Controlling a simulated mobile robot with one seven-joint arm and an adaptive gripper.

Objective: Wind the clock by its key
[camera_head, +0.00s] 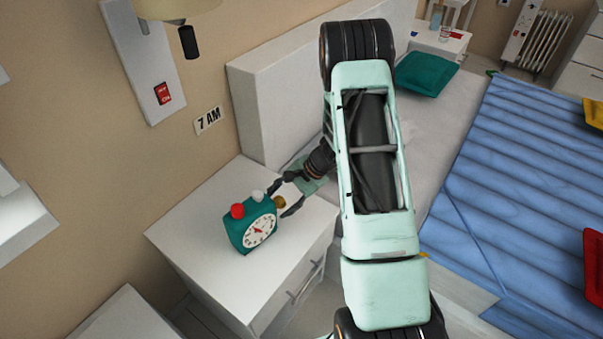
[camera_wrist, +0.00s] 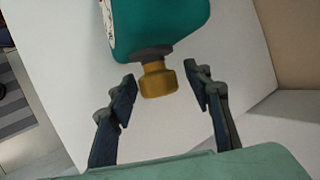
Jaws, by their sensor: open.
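A teal alarm clock (camera_head: 248,231) with a white dial, a red knob and a white knob on top stands on the white nightstand (camera_head: 200,215). Its brass key (camera_head: 280,201) sticks out of its right side. In the wrist view the clock body (camera_wrist: 160,25) is at the top and the key (camera_wrist: 158,79) points down toward me. My gripper (camera_head: 283,194) is beside the key; in the wrist view its open fingers (camera_wrist: 163,88) stand on either side of the key, with gaps on both sides. The key is not gripped.
A bed with a white headboard (camera_head: 275,110) and blue cover (camera_head: 530,170) is to the right. The nightstand top around the clock is clear.

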